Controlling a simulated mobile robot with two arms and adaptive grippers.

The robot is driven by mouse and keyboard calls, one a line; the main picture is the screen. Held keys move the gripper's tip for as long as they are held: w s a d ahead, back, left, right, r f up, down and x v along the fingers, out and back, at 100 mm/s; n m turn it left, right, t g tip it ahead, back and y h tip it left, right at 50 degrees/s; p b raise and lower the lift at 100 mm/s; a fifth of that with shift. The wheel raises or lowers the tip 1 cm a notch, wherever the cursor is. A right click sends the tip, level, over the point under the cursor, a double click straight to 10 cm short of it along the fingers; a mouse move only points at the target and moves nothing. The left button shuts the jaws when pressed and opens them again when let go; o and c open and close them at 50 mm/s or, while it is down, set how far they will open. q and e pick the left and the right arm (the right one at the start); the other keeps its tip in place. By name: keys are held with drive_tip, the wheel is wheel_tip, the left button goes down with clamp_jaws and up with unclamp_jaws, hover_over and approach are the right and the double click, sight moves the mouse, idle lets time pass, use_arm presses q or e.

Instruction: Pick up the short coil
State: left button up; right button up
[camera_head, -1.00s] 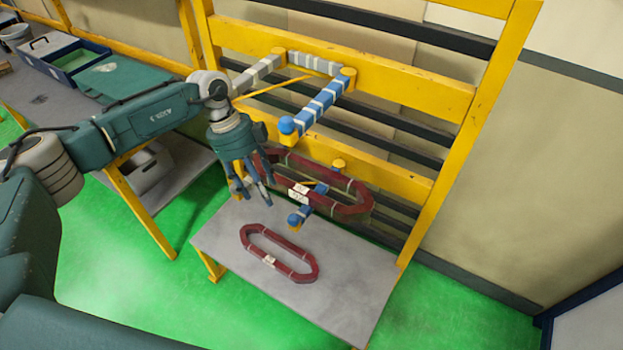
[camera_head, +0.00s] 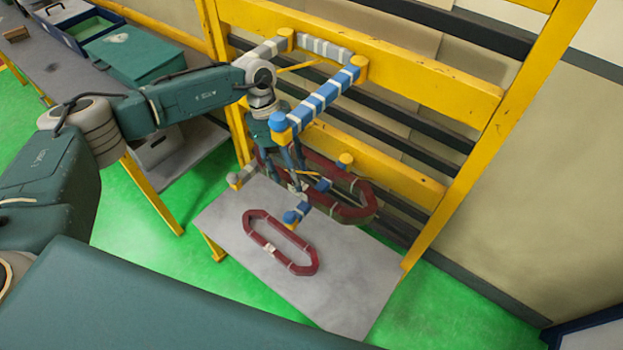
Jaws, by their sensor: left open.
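A short dark red coil (camera_head: 267,247), an elongated loop with a white label, lies flat on the grey tabletop (camera_head: 340,295). A longer dark red coil (camera_head: 355,213) hangs on the lower pegs of the yellow rack, above the back of the table. My left gripper (camera_head: 296,185) points down, open, in front of the hanging coil and behind the short coil as seen here. Its upper part is partly hidden by the blue end of an upper arm of the rack. I cannot tell whether the fingers touch the hanging coil. My right gripper is not in view.
The yellow rack (camera_head: 430,88) stands behind the table. Its blue-and-white wrapped arm (camera_head: 325,97) juts out close to my left gripper, and a lower blue peg (camera_head: 297,212) overhangs the table. A side bench holds a green case (camera_head: 135,55). The front right tabletop is clear.

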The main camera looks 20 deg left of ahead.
use_arm(q)
drive_tip(key=shift+w+d+f, duration=0.1)
drive_tip(key=shift+f, duration=0.25)
drive_tip(key=b+x, duration=0.4)
drive_tip(key=shift+w+f, duration=0.2)
drive_tip(key=shift+f, duration=0.15)
drive_tip(key=shift+d+f, duration=0.1)
drive_tip(key=shift+f, duration=0.05)
drive_tip(key=c, duration=1.1)
clamp_jaws()
drive_tip(key=shift+r, duration=0.25)
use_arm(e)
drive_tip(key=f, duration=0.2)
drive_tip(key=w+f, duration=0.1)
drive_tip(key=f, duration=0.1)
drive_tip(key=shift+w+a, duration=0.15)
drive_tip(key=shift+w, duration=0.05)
